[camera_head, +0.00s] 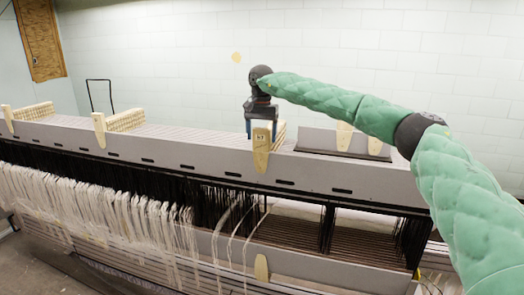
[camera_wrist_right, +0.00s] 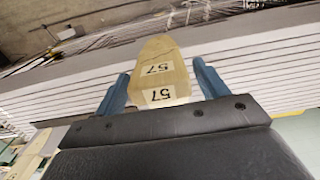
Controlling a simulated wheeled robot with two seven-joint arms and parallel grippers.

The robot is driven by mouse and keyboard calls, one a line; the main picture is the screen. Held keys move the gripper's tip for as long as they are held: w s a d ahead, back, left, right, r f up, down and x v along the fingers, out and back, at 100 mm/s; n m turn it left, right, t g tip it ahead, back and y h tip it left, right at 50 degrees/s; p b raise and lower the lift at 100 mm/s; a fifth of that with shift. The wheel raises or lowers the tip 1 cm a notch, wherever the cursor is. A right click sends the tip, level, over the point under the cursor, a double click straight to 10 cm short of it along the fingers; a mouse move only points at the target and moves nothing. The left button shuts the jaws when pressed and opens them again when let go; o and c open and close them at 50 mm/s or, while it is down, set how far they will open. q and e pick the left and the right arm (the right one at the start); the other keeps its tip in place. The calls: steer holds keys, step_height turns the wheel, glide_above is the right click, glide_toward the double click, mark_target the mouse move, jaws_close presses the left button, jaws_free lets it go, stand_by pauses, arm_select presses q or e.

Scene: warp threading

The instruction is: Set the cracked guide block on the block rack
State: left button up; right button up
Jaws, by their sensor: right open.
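A pale wooden guide block (camera_head: 261,150) with a rounded end and a label stands at the grey beam, below my right gripper (camera_head: 261,122). In the right wrist view the block (camera_wrist_right: 158,70) carries two labels reading 57, and a thin dark line runs across it near the upper label. My right gripper (camera_wrist_right: 160,88) is open, with one blue finger on each side of the block; I cannot tell whether they touch it. A grey panel (camera_head: 318,138) with wooden pieces (camera_head: 343,136) stands right of the gripper; I cannot tell if it is the block rack. My left gripper is not in view.
The long grey beam (camera_head: 215,162) crosses the loom. More wooden blocks stand along it at left (camera_head: 118,121) and far left (camera_head: 30,112). Dark and white threads (camera_head: 100,205) hang below. A lower wooden piece (camera_head: 261,268) sits on a lower grey bar. A white wall is behind.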

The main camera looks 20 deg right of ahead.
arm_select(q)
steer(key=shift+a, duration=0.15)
arm_select(e)
steer(key=shift+c, duration=0.6)
steer(key=c, duration=0.6)
steer(key=shift+r, duration=0.1)
steer(key=shift+r+p, duration=1.05)
steer(key=shift+r, duration=1.4)
steer(key=shift+r+p, duration=1.2)
steer(key=shift+r, duration=1.5)
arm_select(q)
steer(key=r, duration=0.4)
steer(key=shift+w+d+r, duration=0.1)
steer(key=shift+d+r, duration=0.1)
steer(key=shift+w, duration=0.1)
arm_select(e)
steer(key=shift+f, duration=0.1)
